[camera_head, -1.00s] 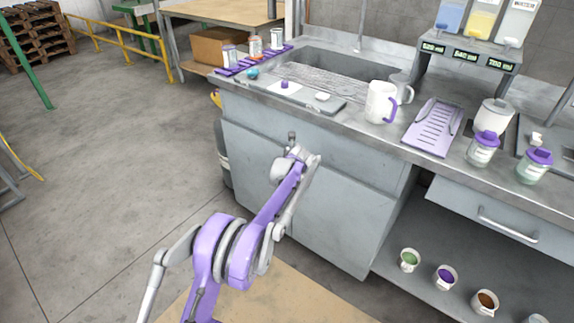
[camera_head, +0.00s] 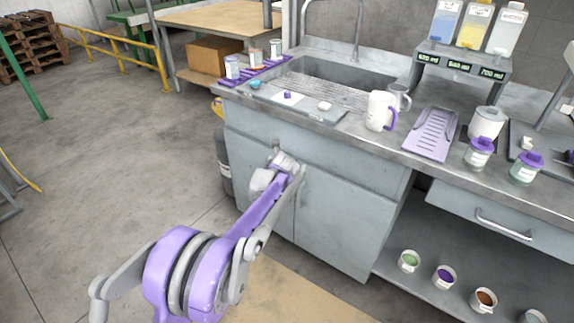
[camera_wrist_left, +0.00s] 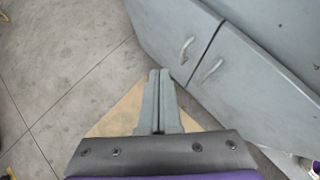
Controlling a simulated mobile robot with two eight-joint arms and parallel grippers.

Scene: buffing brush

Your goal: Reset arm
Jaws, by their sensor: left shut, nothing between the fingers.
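My left arm, purple and grey, comes in from the lower left in the head view. It reaches up in front of the grey sink cabinet (camera_head: 325,220). Its gripper end (camera_head: 276,148) is small there and faces away, below the counter's front edge. In the left wrist view the left gripper (camera_wrist_left: 158,73) shows two grey fingers pressed together with nothing between them. They point over the floor beside the cabinet doors (camera_wrist_left: 235,60). I cannot make out my right gripper in either view.
The counter holds a white mug (camera_head: 380,110), a purple slotted tray (camera_head: 431,134), purple-lidded jars (camera_head: 479,153) and a dispenser stand (camera_head: 464,62). Several small cups, one with purple contents (camera_head: 445,276), stand on the low shelf. Open floor (camera_head: 110,150) lies to the left.

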